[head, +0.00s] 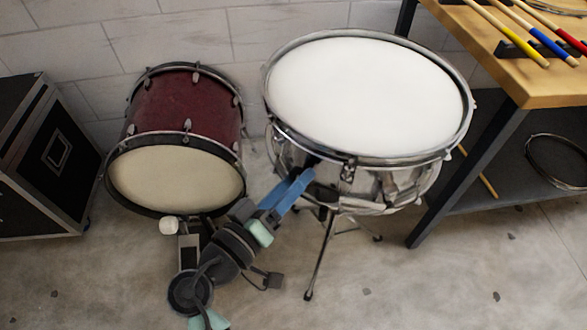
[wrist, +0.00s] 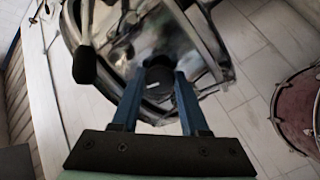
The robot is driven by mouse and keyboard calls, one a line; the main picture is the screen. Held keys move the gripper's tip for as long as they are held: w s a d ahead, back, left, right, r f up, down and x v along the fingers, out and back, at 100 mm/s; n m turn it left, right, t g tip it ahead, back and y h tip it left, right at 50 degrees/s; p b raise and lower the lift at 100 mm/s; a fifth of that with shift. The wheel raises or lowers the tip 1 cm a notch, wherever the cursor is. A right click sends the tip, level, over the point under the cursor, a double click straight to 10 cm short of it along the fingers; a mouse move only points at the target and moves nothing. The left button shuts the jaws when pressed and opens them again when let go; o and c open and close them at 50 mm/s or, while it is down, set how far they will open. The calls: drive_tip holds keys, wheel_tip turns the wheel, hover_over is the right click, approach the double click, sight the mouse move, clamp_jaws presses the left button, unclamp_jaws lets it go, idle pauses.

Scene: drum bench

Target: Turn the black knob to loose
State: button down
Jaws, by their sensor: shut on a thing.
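The black knob (wrist: 158,76) is on the side of the chrome snare drum (head: 340,172), which has a white head and stands on a tripod. My gripper (wrist: 159,82) has its two blue fingers on either side of the knob and is shut on it. In the head view my gripper (head: 303,176) reaches the drum's near left side, and its fingers and the drum hide most of the knob. A small pale mark shows on the knob's dark face in the wrist view.
A black lever-like part (wrist: 84,66) hangs left of my fingers in the wrist view. A red drum (head: 186,110) stands left of the snare drum. A wooden workbench (head: 520,85) with coloured sticks is at right. A black case (head: 45,160) is at far left.

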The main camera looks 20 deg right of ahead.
drive_tip(key=n+p, duration=0.5)
drive_tip(key=n, duration=0.1)
drive_tip(key=n+p, duration=0.5)
drive_tip(key=n, duration=0.1)
drive_tip(key=n+p, duration=0.5)
drive_tip(key=shift+a+r+n+g, duration=0.1)
drive_tip(key=shift+r+n+g, duration=0.2)
drive_tip(key=shift+n, duration=0.1)
drive_tip(key=n+p, duration=0.2)
drive_tip(key=n, duration=0.2)
drive_tip(key=shift+f, duration=0.15)
drive_tip(key=shift+n, duration=0.3)
drive_tip(key=shift+c, duration=2.2)
unclamp_jaws()
drive_tip(key=shift+a, duration=0.1)
